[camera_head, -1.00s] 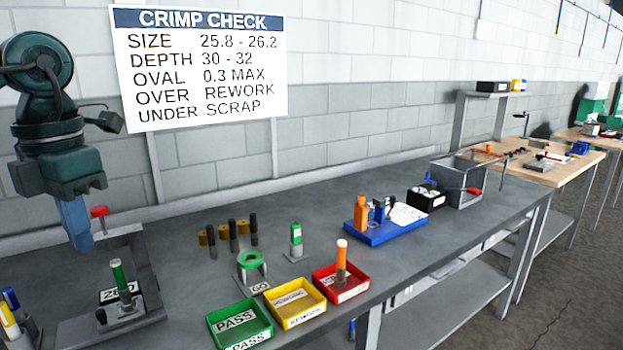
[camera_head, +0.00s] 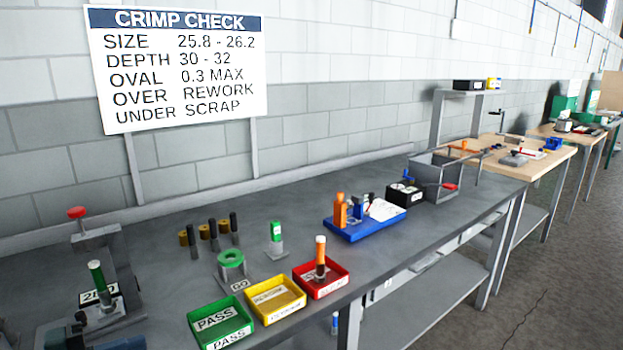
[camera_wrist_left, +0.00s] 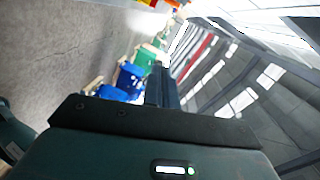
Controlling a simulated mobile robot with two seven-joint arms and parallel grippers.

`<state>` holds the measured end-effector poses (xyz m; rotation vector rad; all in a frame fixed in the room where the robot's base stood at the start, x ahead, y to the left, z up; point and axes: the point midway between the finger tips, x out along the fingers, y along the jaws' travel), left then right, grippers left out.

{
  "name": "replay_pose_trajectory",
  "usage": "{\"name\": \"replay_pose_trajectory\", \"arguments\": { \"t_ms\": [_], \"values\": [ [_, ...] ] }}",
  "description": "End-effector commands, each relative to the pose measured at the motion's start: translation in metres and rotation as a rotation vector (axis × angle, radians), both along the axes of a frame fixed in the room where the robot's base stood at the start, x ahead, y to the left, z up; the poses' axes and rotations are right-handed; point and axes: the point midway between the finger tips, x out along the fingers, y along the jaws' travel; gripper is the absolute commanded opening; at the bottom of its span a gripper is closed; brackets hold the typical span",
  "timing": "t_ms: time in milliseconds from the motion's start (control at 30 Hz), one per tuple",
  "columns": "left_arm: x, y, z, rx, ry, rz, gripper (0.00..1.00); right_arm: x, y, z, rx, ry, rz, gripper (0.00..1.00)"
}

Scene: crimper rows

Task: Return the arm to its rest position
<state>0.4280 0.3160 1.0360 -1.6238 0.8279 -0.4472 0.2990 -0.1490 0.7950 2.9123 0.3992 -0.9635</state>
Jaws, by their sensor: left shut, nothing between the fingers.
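My left gripper (camera_wrist_left: 162,88) shows in the left wrist view, its dark fingers together with nothing between them. It points out over the floor, away from any bench surface close by. In the head view no part of my left arm can be made out now. My right gripper is in neither view. An orange piece with a white top (camera_head: 320,256) stands upright in the red tray (camera_head: 336,288).
The green PASS tray (camera_head: 222,340) and yellow rework tray (camera_head: 275,310) sit along the bench's front edge. Behind them are a green ring gauge (camera_head: 231,262) and several dark pins with brass pieces (camera_head: 211,232). A blue tray (camera_head: 368,228) lies farther right. The bench's back strip is clear.

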Motion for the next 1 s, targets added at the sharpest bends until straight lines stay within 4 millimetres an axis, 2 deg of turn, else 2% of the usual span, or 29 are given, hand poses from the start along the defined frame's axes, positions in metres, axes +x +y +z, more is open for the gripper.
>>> {"name": "replay_pose_trajectory", "arguments": {
  "t_ms": [33, 167, 267, 400, 500, 600, 700, 800, 1000],
  "values": [
    [-0.005, -0.002, -0.024, -0.109, 0.054, 0.106, 0.0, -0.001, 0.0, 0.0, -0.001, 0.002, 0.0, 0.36],
    [-0.019, -0.01, -0.082, -0.336, 0.215, 0.364, 0.0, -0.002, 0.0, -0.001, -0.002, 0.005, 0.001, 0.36],
    [-0.038, -0.027, -0.13, -0.496, 0.373, 0.55, 0.0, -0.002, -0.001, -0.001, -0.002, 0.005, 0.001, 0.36],
    [-0.073, -0.07, -0.188, -0.691, 0.629, 0.768, 0.0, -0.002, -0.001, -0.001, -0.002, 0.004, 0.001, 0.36],
    [-0.096, -0.107, -0.216, -0.797, 0.802, 0.875, 0.0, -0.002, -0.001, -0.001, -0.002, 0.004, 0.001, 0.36],
    [-0.114, -0.138, -0.231, -0.868, 0.937, 0.938, 0.0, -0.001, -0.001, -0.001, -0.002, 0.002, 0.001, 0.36],
    [-0.124, -0.158, -0.238, -0.905, 1.02, 0.969, 0.0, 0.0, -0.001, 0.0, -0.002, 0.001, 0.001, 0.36],
    [-0.128, -0.166, -0.24, -0.919, 1.055, 0.98, 0.0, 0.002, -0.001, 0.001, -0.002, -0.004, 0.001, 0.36],
    [-0.129, -0.167, -0.241, -0.919, 1.057, 0.981, 0.0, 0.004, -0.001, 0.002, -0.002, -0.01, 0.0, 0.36]
  ]
}}
